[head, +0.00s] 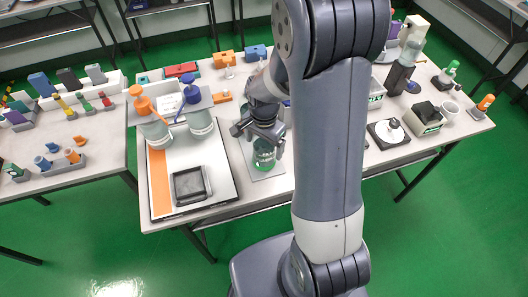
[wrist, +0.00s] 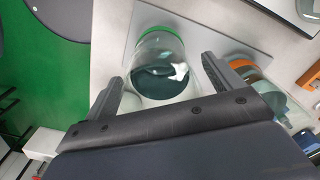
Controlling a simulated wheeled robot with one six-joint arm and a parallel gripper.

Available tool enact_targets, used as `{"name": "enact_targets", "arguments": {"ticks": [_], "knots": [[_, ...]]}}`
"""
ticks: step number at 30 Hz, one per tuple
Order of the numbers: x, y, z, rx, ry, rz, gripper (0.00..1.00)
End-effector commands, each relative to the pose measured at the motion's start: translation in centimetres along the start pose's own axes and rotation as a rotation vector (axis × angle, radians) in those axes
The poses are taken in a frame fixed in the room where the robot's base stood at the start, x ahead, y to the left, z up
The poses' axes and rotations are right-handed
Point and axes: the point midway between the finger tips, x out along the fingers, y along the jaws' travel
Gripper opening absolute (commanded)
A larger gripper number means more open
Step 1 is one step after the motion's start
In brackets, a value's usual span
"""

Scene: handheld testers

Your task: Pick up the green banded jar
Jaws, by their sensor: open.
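The green banded jar (head: 264,158) is clear glass with a green band and stands on a pale grey plate, partly hidden by my gripper. In the wrist view the jar (wrist: 160,66) shows its green band at the far end and darker contents or shading inside. My gripper (head: 259,137) is open just above the jar in the head view. In the wrist view the open fingers (wrist: 162,72) lie on either side of the jar, with a gap visible on the right. I cannot tell whether the left finger touches it.
A clear vessel with an orange band (wrist: 262,90) is close beside the right finger. Two pump bottles, orange (head: 152,127) and blue (head: 200,124), stand left of my gripper. A black tray (head: 190,185) lies on a white board (head: 222,178). Testers crowd the right side.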

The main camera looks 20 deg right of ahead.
Motion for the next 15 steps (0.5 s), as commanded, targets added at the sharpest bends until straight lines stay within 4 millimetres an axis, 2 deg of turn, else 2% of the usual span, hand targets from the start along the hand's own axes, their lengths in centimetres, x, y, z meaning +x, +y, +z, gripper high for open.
{"name": "enact_targets", "arguments": {"ticks": [2,15], "knots": [[-0.01,0.0,0.0,0.0,0.0,0.0,0.83],[-0.04,-0.01,0.0,0.0,0.0,0.0,0.47]]}}
